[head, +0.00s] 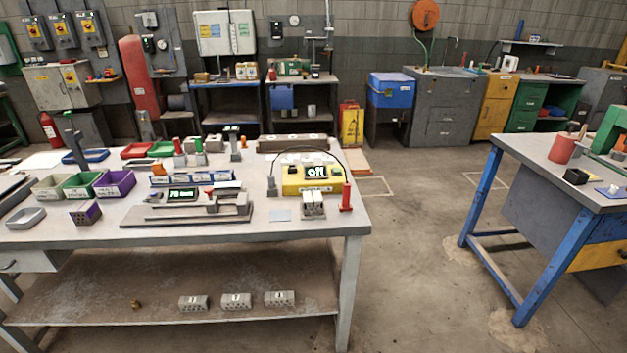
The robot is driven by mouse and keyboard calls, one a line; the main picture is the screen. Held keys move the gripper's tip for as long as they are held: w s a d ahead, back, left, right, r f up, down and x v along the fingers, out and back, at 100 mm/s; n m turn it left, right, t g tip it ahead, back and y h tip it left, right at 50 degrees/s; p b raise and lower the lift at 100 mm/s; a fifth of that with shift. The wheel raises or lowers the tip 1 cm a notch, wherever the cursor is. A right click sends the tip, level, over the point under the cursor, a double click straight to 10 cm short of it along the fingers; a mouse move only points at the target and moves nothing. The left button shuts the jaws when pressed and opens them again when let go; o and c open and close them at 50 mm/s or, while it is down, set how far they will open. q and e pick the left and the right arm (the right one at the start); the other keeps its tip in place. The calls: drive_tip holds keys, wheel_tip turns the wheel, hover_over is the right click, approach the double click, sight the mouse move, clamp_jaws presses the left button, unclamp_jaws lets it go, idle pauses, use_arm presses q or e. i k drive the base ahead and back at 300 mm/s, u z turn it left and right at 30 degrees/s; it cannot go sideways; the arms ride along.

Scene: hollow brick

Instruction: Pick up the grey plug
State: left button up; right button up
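Neither of my grippers is in the head view. A small grey upright peg (272,185) stands on the workbench (130,228), just left of a yellow device with a lit display; it may be the grey plug, but it is too small to be sure. A similar-shaped red plug (346,198) stands upright near the bench's right edge. A light grey block with holes (313,205) sits in front of the yellow device (297,185), between the two.
Green, purple and grey bins (84,186) and a grey fixture with a display (185,214) occupy the bench's left and middle. Several hollow bricks (236,301) lie on the lower shelf. A blue-legged table (560,180) stands right; floor between is clear.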

sight(272, 179)
drive_tip(key=k, duration=0.65)
drive_tip(key=z, duration=0.45)
drive_tip(key=i, duration=0.7)
drive_tip(key=z, duration=0.65)
drive_tip(key=i, duration=0.95)
drive_tip(key=u, duration=0.7)
drive_tip(key=i, duration=0.85)
drive_tip(key=u, duration=0.65)
